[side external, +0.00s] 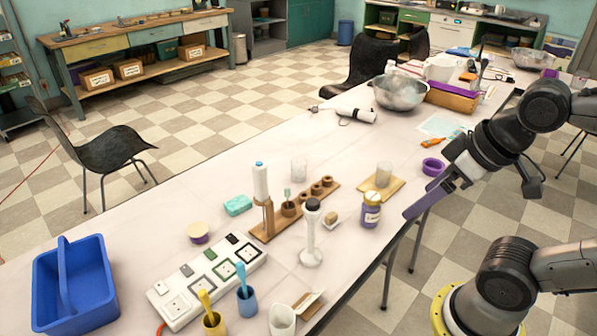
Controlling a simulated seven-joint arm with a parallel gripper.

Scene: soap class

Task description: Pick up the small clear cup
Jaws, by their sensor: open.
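A small clear cup (384,174) stands upright on a small wooden board (367,190) near the right edge of the table. A second clear cup (299,169) stands on the bare table behind the wooden rack, further left. I cannot tell which of the two is the smaller. My gripper (412,212), with purple fingers, is at the table's right edge, to the right of the board and apart from both cups. It is open, and I see nothing held in it. The arm's angle partly hides the space between the fingers.
A purple-labelled jar (371,210) stands just in front of the board, and a purple ring (433,167) lies behind my gripper. A wooden rack (263,233), a white stand (312,250), a power strip (207,284) and a blue caddy (75,300) fill the front.

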